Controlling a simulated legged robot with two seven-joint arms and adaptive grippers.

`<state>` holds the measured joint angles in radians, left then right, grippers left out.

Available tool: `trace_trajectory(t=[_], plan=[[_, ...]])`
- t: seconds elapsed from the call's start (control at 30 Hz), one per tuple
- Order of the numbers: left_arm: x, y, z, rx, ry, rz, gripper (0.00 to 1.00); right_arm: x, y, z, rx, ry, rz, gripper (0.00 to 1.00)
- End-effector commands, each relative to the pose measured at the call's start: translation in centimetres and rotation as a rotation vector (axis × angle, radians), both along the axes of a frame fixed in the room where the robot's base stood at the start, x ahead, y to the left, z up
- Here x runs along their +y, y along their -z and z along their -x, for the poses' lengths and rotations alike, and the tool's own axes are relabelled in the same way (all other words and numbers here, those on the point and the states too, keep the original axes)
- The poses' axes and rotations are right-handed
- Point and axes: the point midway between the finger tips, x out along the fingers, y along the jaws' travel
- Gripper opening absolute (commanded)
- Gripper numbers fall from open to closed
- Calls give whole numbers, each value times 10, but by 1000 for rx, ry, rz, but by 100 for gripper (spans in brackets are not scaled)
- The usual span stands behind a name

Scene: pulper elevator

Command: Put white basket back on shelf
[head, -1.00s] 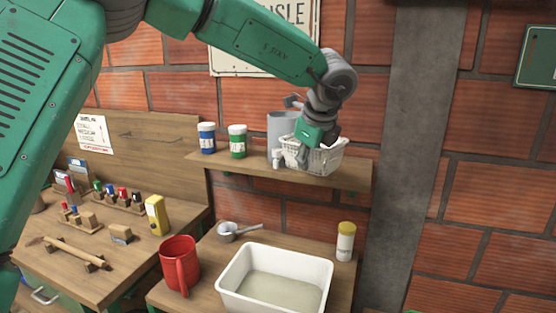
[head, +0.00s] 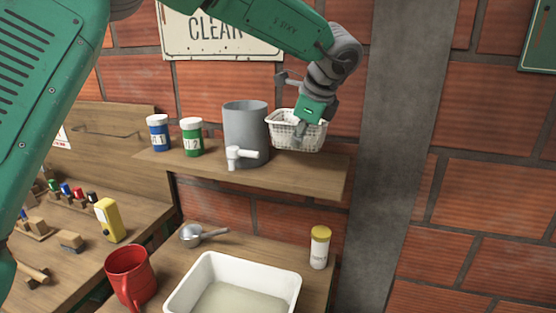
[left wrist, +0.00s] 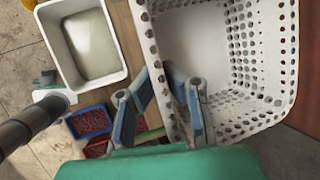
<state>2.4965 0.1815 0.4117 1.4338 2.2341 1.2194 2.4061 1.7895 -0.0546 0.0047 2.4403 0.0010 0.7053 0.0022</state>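The white basket (head: 284,131), with perforated walls, is at the right end of the wooden wall shelf (head: 240,173), right of a grey tap container. It looks upright. I cannot tell whether its base touches the shelf. My right gripper is not in view.
The grey container (head: 245,125) with a white tap stands close left of the basket. Blue (head: 158,133) and green (head: 192,137) jars stand further left. Below are a white tub (head: 207,275), a red mug (head: 130,275), a scoop (head: 191,234) and a yellow-capped jar (head: 320,248).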

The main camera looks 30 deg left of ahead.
Motion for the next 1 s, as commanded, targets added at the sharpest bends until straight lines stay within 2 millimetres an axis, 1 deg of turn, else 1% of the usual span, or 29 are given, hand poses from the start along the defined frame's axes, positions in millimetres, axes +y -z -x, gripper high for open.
trace_trajectory(t=[0.03,0.23,0.4,0.5,0.87,0.9,0.93,0.97,1.0], plan=[[0,7,1,2,2,-2,0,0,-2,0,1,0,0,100],[0,29,-1,2,2,-1,0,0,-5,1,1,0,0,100],[0,57,-3,4,3,-1,0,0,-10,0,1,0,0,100],[0,68,-2,2,1,0,0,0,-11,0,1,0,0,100],[0,74,-2,0,1,1,0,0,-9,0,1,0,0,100],[0,74,-2,0,1,1,13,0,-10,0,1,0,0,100],[0,73,-2,0,1,1,24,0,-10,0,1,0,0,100],[0,73,-2,0,1,1,26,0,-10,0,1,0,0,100],[0,73,-2,0,1,1,26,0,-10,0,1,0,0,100]])
